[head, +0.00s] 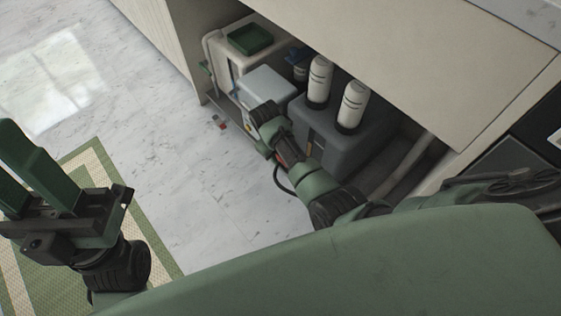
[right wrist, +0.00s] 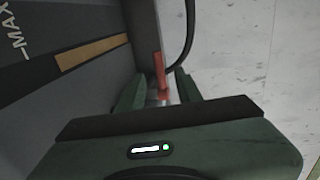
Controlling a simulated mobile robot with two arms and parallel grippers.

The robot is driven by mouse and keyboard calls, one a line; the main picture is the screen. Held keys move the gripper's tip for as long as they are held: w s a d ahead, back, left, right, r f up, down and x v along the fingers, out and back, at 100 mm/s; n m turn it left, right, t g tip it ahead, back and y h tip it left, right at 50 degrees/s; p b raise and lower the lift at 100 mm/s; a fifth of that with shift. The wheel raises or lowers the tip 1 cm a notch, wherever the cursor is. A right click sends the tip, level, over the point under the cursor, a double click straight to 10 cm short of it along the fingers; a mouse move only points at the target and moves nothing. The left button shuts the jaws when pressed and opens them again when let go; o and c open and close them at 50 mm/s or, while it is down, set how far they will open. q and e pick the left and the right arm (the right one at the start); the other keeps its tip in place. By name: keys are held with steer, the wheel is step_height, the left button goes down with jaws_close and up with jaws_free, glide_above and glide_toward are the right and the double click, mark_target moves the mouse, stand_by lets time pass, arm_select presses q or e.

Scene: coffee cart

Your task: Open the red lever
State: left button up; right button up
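The red lever (right wrist: 159,72) shows in the right wrist view, upright in the picture beside a dark grey tank (right wrist: 60,60). My right gripper (right wrist: 160,92) is open, with one finger on each side of the lever. A gap shows between the lever and the fingers; I cannot tell whether either touches. In the head view, my right gripper (head: 272,150) is low in front of the dark grey tank, and a small orange-red patch shows beside it. My left gripper (head: 35,170) is open and empty at the left, above the floor mat, far from the lever.
Under the cart counter (head: 380,50) stand a light grey box (head: 268,85), a cream container with a green top (head: 250,39) and two white bottles (head: 320,75). A black hose (right wrist: 189,40) runs near the lever. Small red and green pieces lie left of the box.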

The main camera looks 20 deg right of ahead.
steer(key=f, duration=0.1)
steer(key=f+b, duration=0.1)
steer(key=f, duration=0.1)
steer(key=shift+w+d+f, duration=0.1)
steer(key=shift+d+f, duration=0.05)
steer(key=shift+d, duration=0.15)
jaws_close()
stand_by(1.2)
